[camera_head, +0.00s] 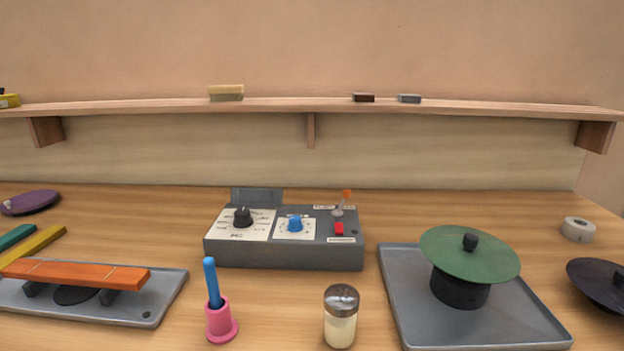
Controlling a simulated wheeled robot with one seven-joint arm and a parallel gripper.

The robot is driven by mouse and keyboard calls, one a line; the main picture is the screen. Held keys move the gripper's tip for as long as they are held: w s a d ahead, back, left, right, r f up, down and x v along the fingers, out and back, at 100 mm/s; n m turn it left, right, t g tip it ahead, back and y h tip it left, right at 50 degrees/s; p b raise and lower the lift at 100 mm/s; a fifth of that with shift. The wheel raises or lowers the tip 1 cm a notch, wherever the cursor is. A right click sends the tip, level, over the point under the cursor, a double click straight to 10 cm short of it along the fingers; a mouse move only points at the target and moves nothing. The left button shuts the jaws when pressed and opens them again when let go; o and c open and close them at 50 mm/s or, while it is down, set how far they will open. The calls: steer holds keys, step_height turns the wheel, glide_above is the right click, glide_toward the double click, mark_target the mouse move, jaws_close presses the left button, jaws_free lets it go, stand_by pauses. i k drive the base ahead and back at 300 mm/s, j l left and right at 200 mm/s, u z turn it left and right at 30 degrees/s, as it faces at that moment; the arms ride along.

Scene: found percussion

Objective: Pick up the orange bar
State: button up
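The orange bar (80,275) lies across dark supports on a grey tray (150,317) at the lower left of the head view. Its right end overhangs the right support, and its left end reaches close to the picture's left edge. A dark round disc (76,295) shows under its middle. My gripper is not in view.
A yellow bar (32,246) and a teal bar (17,237) lie just behind the orange bar. A pink holder (220,321) with a blue stick (212,280), a shaker (340,317) and a control box (285,250) stand to the right. A green lid (470,262) tops a pot.

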mark_target(57, 272)
steer(key=i+j+u, duration=0.15)
steer(key=u, duration=1.35)
